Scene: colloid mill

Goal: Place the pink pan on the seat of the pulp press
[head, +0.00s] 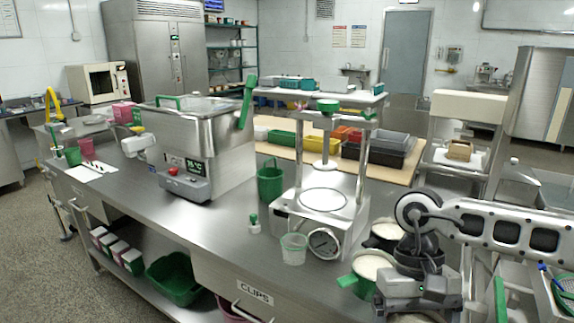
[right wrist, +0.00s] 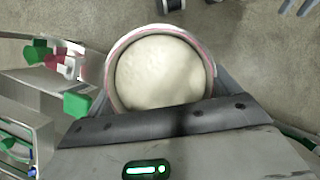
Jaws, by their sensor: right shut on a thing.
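The pulp press (head: 325,180) stands on the steel counter, with a dial gauge on its front. Its seat (head: 323,201) is a round pale plate low between the posts, bare. In the right wrist view, the pink pan (right wrist: 203,52) has a pale pink rim and a cream filling; it sits right at my gripper (right wrist: 160,105). My right gripper (head: 420,290) is shut on it at the counter's right front, apart from the press. In the head view the pan is mostly hidden; a pale edge shows below the gripper. My left gripper is not in view.
A green pan (head: 367,272) and another filled pan (head: 385,232) stand between the press and my right arm. A clear cup (head: 293,249) and a green-topped stamp (head: 254,223) stand in front of the press. A green bucket (head: 270,182) stands left of it.

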